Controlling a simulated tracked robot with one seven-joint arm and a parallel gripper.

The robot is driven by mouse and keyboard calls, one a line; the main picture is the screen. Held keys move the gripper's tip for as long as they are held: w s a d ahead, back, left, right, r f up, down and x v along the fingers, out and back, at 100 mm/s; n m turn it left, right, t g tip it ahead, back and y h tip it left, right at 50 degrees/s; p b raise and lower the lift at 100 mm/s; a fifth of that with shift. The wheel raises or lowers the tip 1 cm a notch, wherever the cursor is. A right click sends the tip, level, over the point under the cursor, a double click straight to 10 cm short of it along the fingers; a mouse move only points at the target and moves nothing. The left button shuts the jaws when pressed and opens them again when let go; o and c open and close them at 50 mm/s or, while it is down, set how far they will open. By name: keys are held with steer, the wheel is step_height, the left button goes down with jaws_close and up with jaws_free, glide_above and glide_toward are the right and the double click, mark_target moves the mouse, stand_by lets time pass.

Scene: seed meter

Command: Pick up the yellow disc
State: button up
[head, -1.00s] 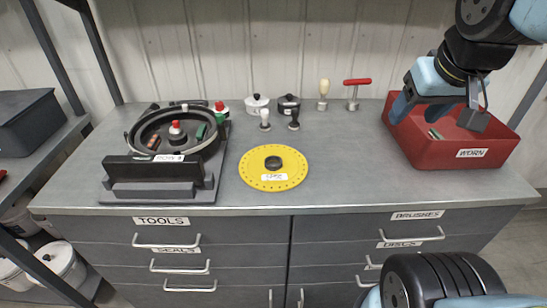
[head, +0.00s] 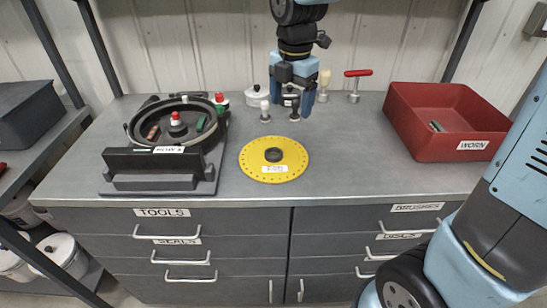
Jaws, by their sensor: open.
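The yellow disc (head: 257,173) lies flat on the workbench near its front middle. It has small holes around its rim, a black hub in the centre and a white label whose text is too small to read. My gripper (head: 290,112) points down behind the disc, over the back part of the bench. It is open and apart from the disc, with nothing seen between its fingers.
The round black meter housing (head: 131,135) with a red-topped knob stands left of the disc. A red bin (head: 430,149) marked WORN stands at the right. A white pot (head: 256,96), a cream-handled tool (head: 324,84) and a red T-handle (head: 357,73) stand at the back. Bare bench surrounds the disc.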

steer(key=a+f+n, duration=0.2)
steer(key=a+n, duration=0.2)
glide_toward(273, 150)
steer(key=s+f, duration=0.2)
steer(key=shift+s+f+g, duration=0.25)
steer(key=shift+s+g, duration=0.05)
steer(key=shift+s, duration=0.1)
steer(key=f, duration=0.3)
steer(key=shift+w+a+f, duration=0.1)
steer(key=shift+w+f, duration=0.2)
steer(key=shift+f, duration=0.75)
steer(key=c, duration=1.1)
